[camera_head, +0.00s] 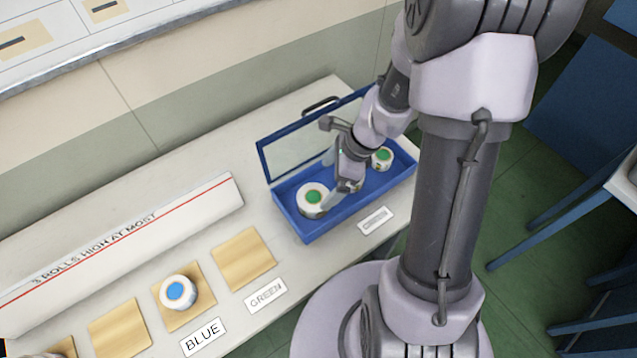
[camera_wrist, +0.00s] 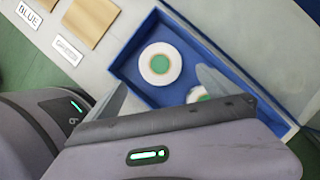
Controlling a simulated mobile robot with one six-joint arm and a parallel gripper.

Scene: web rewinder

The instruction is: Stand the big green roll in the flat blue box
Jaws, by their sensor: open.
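The big green roll (camera_head: 313,197), white with a green centre, stands end-up in the left part of the flat blue box (camera_head: 334,224). It also shows in the wrist view (camera_wrist: 160,63), on the floor of the box (camera_wrist: 133,81). A smaller green-centred roll (camera_head: 382,156) stands toward the right of the box; in the wrist view my gripper partly hides this roll (camera_wrist: 197,94). My gripper (camera_head: 334,180) is open over the box, just right of the big roll. In the wrist view, nothing is held between its fingers (camera_wrist: 160,85).
The box's clear-windowed lid (camera_head: 295,155) stands raised at the back. A blue-centred roll (camera_head: 175,292) stands on a tan pad near the BLUE label (camera_head: 203,337). The pad (camera_head: 244,258) by the GREEN label (camera_head: 266,296) is bare. A long white sign (camera_head: 125,245) lies behind.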

